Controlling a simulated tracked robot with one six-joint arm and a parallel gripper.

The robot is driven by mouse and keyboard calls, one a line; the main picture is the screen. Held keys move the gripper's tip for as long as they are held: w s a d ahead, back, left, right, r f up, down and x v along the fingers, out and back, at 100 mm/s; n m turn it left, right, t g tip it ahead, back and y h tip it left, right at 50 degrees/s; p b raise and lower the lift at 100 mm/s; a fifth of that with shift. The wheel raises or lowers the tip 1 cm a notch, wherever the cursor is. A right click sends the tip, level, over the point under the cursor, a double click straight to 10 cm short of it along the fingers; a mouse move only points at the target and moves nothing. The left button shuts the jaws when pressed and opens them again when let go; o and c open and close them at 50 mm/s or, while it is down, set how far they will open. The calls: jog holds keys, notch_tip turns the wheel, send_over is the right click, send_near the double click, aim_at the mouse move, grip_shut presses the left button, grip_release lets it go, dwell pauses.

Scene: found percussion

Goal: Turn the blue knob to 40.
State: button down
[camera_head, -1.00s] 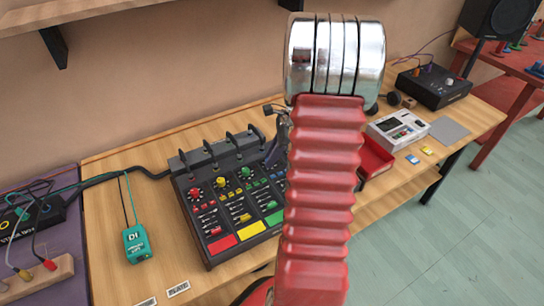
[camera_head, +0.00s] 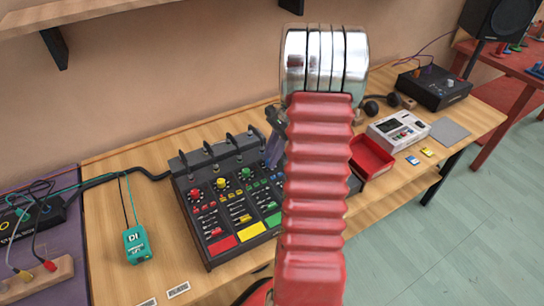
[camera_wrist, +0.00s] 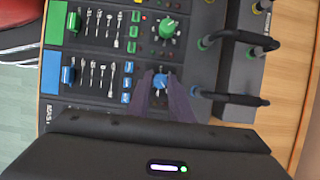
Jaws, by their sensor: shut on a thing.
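The blue knob (camera_wrist: 161,82) shows in the wrist view on the dark mixer panel, with a ring of small marks around it partly covered. My gripper (camera_wrist: 162,86) is shut on the blue knob, one finger on each side. The knob's pointer and the numbers are too small to read. In the head view the mixer (camera_head: 222,205) stands on the wooden table. My own red arm hides the blue knob there, and only a little of my gripper (camera_head: 273,152) shows beside the arm.
A green knob (camera_wrist: 168,28) sits beside the blue one, with blue buttons and sliders nearby. Black cable loops (camera_wrist: 235,98) stand close to my gripper. A red tray (camera_head: 372,158), a white device (camera_head: 398,130) and a teal DI box (camera_head: 137,244) are on the table.

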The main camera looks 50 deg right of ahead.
jog(key=c, duration=1.6)
grip_release()
jog(key=shift+r, duration=0.1)
jog(key=v, duration=1.3)
jog(key=shift+d+r, duration=0.2)
jog(key=shift+r, duration=0.05)
